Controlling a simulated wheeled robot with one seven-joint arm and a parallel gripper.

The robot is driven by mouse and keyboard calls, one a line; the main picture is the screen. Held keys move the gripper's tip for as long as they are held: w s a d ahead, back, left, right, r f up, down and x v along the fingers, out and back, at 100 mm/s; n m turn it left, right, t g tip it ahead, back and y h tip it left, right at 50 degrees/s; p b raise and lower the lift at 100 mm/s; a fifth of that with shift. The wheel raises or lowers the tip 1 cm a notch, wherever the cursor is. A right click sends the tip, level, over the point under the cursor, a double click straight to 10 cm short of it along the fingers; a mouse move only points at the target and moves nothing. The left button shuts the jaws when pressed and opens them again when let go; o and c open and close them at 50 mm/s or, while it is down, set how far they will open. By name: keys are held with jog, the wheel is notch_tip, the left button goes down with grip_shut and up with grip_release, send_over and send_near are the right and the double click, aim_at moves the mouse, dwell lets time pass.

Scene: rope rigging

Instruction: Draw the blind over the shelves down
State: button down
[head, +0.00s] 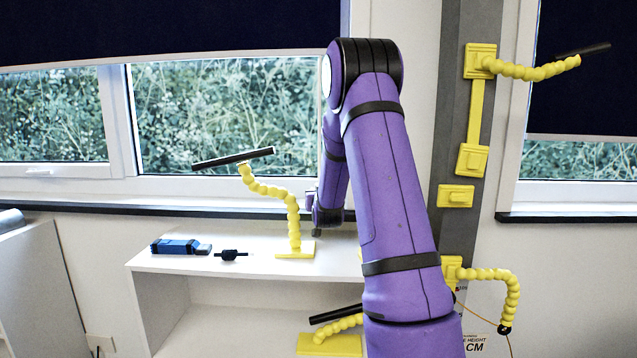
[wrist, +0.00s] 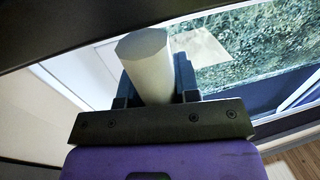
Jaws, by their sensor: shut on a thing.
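The dark navy blind (head: 170,28) hangs over the top of the left window, above the white shelves (head: 155,263). Its pale lower edge is well above the sill, and much of the glass below is uncovered. My gripper (wrist: 155,78) is shut on a pale, faceted rod (wrist: 144,52) that stands between its two dark fingers in the wrist view. I cannot tell how this rod joins the blind. In the head view my arm covers the right end of the blind, and the gripper's fingers are hidden.
A second dark blind (head: 585,70) covers much of the right window. Yellow jointed arms with black rods stand on the shelf top (head: 290,215) and on the grey post (head: 455,120). A blue tool (head: 180,246) and a small black piece (head: 231,255) lie on the shelf top.

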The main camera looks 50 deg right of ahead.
jog(key=shift+f, duration=0.25)
jog(key=c, duration=0.8)
grip_release()
jog(key=shift+c, duration=0.2)
jog(key=s+a+r, duration=0.2)
jog(key=s+a, duration=0.2)
jog(key=s, duration=0.2)
jog(key=s+a+r, duration=0.3)
jog(key=s+a, duration=0.1)
jog(key=s, duration=0.3)
jog(key=shift+s+a, duration=0.15)
jog(key=shift+s, duration=0.15)
